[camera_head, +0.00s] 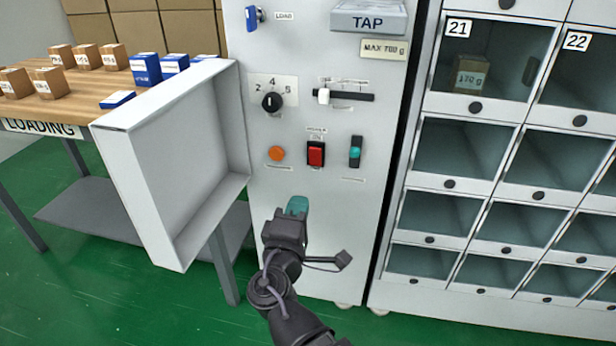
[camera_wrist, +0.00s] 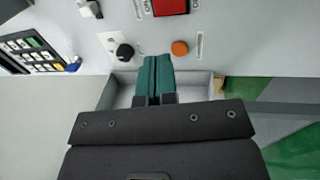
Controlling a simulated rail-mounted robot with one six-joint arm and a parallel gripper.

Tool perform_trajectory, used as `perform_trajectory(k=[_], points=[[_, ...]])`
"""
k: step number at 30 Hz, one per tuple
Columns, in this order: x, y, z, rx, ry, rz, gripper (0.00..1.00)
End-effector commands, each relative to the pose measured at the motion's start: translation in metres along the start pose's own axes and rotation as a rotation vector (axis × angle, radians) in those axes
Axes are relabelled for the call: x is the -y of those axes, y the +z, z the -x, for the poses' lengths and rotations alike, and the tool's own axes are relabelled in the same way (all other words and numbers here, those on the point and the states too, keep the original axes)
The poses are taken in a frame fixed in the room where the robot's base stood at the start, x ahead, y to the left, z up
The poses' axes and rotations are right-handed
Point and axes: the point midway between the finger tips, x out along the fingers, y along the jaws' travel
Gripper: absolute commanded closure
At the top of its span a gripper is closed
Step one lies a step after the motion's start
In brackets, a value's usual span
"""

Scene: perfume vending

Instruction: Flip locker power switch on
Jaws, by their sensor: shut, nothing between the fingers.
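The front panel (camera_head: 350,230) of the grey cabinet carries a red rocker switch (camera_head: 316,154) in a dark frame with small labels above it. To its right is a tall black switch with a teal part (camera_head: 355,152). The labels are too small to tell which is the locker power switch. My gripper (camera_head: 297,205) has its teal fingers shut and empty, below the red switch and apart from it. In the wrist view my gripper (camera_wrist: 157,62) points toward the panel, with the red switch (camera_wrist: 170,7) cut off at the top edge.
An orange button (camera_head: 277,153), a dial (camera_head: 271,102) and a white slider (camera_head: 323,96) share the panel. An open white door (camera_head: 180,165) juts out at left. A loading table (camera_head: 80,105) with small boxes stands beyond it. Lockers (camera_head: 476,108) stand at right.

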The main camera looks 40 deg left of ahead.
Motion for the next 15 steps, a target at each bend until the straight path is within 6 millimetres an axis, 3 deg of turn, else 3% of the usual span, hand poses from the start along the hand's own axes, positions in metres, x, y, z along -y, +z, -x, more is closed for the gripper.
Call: perform_trajectory(k=[15], points=[[-0.001,-0.001,-0.105,0.003,0.000,0.001,1.00]])
